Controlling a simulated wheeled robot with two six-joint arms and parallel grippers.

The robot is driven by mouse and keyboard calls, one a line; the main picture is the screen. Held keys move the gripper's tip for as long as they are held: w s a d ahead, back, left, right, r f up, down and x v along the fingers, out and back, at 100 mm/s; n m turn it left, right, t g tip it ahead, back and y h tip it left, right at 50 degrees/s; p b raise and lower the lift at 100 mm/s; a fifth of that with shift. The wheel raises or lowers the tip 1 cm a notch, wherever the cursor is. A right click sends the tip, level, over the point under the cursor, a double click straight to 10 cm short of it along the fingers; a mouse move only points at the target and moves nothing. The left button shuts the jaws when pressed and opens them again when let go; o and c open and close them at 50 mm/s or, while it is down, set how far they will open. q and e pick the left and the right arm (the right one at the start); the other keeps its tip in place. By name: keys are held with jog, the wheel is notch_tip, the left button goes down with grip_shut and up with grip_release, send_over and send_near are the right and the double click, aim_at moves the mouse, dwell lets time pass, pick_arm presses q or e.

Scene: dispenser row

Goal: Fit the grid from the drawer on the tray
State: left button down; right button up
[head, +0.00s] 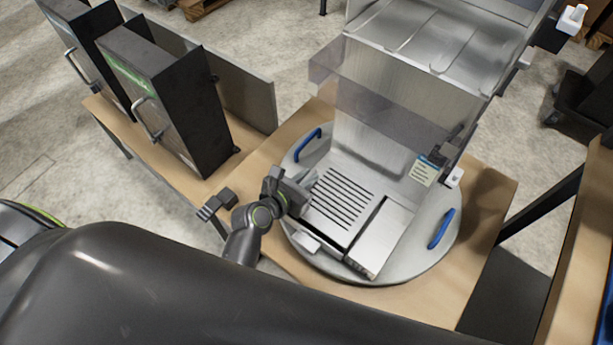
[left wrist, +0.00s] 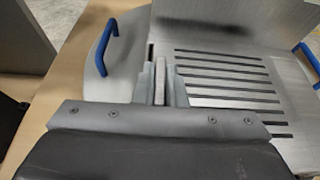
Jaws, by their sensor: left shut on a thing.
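The grid (head: 338,203) is a flat metal plate with several dark parallel slots, at the base of the dispenser. My left gripper (head: 296,190) is at its left edge, shut on it. The left wrist view shows the fingers (left wrist: 160,85) close together at the left side of the grid (left wrist: 228,78). The grid looks about level; whether it rests in the tray or just above it I cannot tell. A plain metal box-like part (head: 384,236) sits right of the grid; I cannot tell whether it is the drawer. The tray's rim is not clearly distinguishable. My right gripper is not in view.
The dispenser (head: 400,110) stands on a round grey plate (head: 425,255) with blue handles (head: 441,228) on a wooden table (head: 480,200). Dark dispensers (head: 165,95) stand at the left. A labelled card (head: 424,171) is at the dispenser's right.

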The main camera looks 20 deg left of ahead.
pick_arm(q)
jog(key=shift+f+b, duration=0.5)
jog(key=shift+f, duration=0.35)
jog(key=c, duration=1.4)
grip_release()
jog(key=v, duration=1.7)
jog(key=shift+s, duration=0.25)
jog(key=shift+r, duration=0.1)
